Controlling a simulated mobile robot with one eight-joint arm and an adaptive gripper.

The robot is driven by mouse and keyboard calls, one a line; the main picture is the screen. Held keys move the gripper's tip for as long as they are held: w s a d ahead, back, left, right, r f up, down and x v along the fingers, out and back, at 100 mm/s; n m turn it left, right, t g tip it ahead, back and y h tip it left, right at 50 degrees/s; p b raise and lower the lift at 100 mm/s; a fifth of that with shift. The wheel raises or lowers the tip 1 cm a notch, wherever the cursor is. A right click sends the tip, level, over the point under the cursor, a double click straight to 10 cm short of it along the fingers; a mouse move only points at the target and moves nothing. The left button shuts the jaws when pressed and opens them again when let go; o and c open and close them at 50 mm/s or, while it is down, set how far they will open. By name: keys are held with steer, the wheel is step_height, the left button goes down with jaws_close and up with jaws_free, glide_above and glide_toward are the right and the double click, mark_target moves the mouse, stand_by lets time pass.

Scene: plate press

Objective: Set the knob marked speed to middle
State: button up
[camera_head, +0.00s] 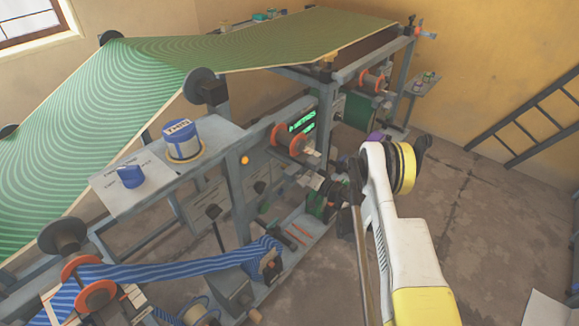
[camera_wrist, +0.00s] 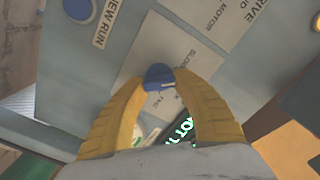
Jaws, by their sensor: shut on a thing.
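In the wrist view a small blue knob (camera_wrist: 158,74) sits on a pale label plate (camera_wrist: 185,45) on a grey panel. Partly covered lettering beside it seems to read slow and fast. The word speed is not legible. My gripper (camera_wrist: 162,84) has its two yellow fingers closed on the knob's sides. The knob's pointer direction is hard to tell, as the fingers cover part of it. In the head view my gripper and this knob cannot be made out; my white and yellow arm fills the right middle.
Another blue knob (camera_wrist: 80,8) sits by a "new run" label. In the head view a different blue knob (camera_head: 130,176) and a blue-grey canister (camera_head: 183,140) stand on the press. Open floor (camera_head: 480,235) lies right.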

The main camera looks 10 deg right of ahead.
steer(key=m, duration=0.4)
steer(key=shift+m, duration=0.3)
steer(key=shift+f+m, duration=0.1)
steer(key=shift+m, duration=1.6)
steer(key=o, duration=1.2)
steer(key=shift+c, duration=0.2)
